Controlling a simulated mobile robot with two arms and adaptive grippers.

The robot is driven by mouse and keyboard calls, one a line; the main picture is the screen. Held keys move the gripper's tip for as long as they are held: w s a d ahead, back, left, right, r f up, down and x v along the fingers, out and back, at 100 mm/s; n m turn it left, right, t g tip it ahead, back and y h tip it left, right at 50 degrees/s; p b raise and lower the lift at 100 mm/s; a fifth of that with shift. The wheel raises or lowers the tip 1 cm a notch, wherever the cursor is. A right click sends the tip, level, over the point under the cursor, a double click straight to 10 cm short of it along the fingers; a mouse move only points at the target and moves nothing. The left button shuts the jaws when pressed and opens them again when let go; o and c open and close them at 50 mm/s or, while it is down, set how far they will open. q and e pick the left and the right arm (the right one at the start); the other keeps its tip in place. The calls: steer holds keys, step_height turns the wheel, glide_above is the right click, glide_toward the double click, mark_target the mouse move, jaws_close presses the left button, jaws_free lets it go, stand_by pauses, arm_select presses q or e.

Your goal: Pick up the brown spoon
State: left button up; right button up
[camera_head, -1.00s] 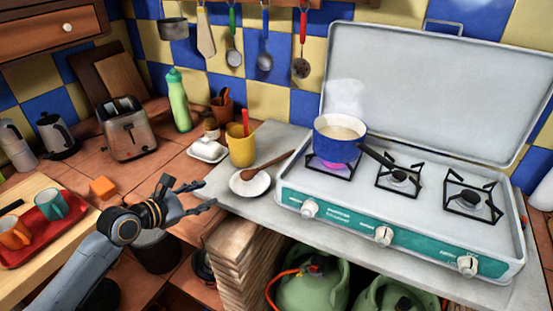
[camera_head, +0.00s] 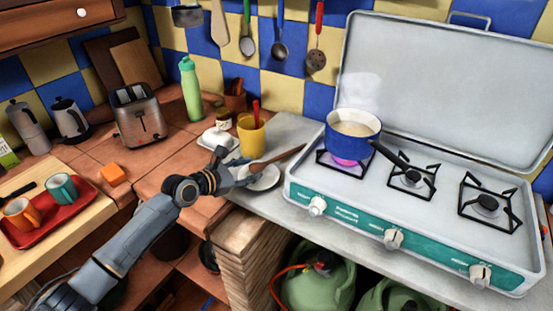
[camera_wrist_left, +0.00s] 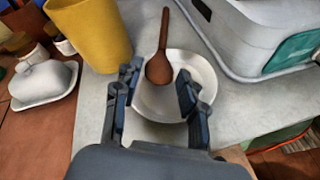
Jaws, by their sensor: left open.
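The brown spoon (camera_head: 275,158) rests on a small white saucer (camera_head: 268,180) on the grey counter, its handle reaching past the rim toward the stove. In the left wrist view the spoon's bowl (camera_wrist_left: 159,68) lies over the white saucer (camera_wrist_left: 205,72), with the handle pointing away from me. My left gripper (camera_head: 243,166) is at the saucer's left side. In the left wrist view it is open (camera_wrist_left: 158,96), with the spoon's bowl showing between its fingertips. I cannot tell whether the fingers touch the saucer. My right gripper is not in view.
A yellow cup (camera_head: 251,137) stands just behind the saucer, and a white butter dish (camera_head: 217,140) is left of it. The camping stove (camera_head: 420,235) with a blue pot (camera_head: 345,143) is close on the right. A red tray (camera_head: 45,215) lies far left.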

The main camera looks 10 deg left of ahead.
mark_target(254, 168)
arm_select(q)
steer(key=x, duration=0.3)
steer(key=shift+w+d+f, duration=0.1)
steer(key=shift+w+f, duration=0.2)
steer(key=shift+s+r, duration=0.1)
steer(key=shift+c, duration=0.4)
steer(key=c, duration=0.7)
jaws_close()
